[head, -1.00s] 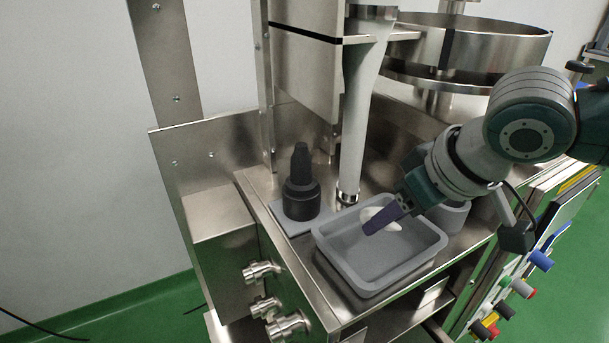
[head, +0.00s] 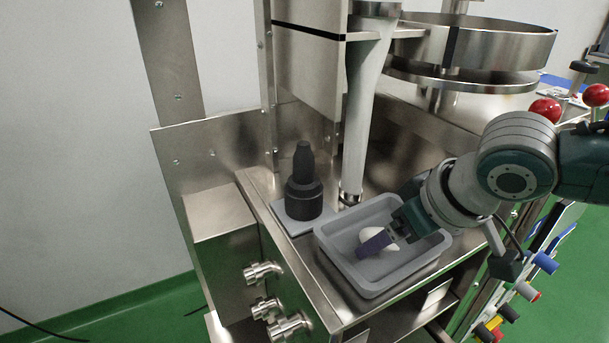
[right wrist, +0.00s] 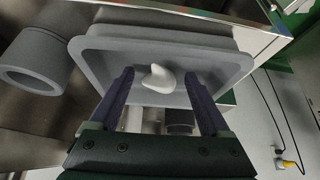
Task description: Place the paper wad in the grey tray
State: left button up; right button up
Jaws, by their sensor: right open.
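The grey tray (head: 338,262) sits on the steel ledge, and its rim and floor also show in the right wrist view (right wrist: 215,42). The white paper wad (head: 368,235) is inside the tray's walls, partly covered by a purple finger in the head view. In the right wrist view, the wad (right wrist: 158,78) lies between the fingertips with a gap on each side. My right gripper (head: 372,245) is open, reaching down into the tray from the right, and its two fingers (right wrist: 158,75) straddle the wad. My left gripper is not in view.
A black bottle-like part (head: 303,185) stands on a small grey plate left of the tray. A vertical pale tube (head: 358,120) comes down just behind the tray. A grey cylinder (right wrist: 35,58) shows beside the tray in the right wrist view. Steel valves (head: 262,271) stick out at the front left.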

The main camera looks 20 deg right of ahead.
jog(key=shift+r, duration=0.3)
jog(key=a+p+v, duration=0.1)
jog(key=p+v, duration=0.2)
jog(key=v, duration=0.8)
jog(key=s+a+f+n+y, duration=0.1)
jog(key=s+a+f+n, duration=0.1)
jog(key=s+a, duration=0.55)
jog(key=s+f+m+g+h, duration=0.1)
jog(key=s+g, duration=0.1)
jog(key=s, duration=0.5)
jog(key=shift+d+m+h, duration=0.3)
jog(key=shift+d, duration=0.15)
jog(key=shift+s+f, duration=0.1)
jog(key=shift+s, duration=0.1)
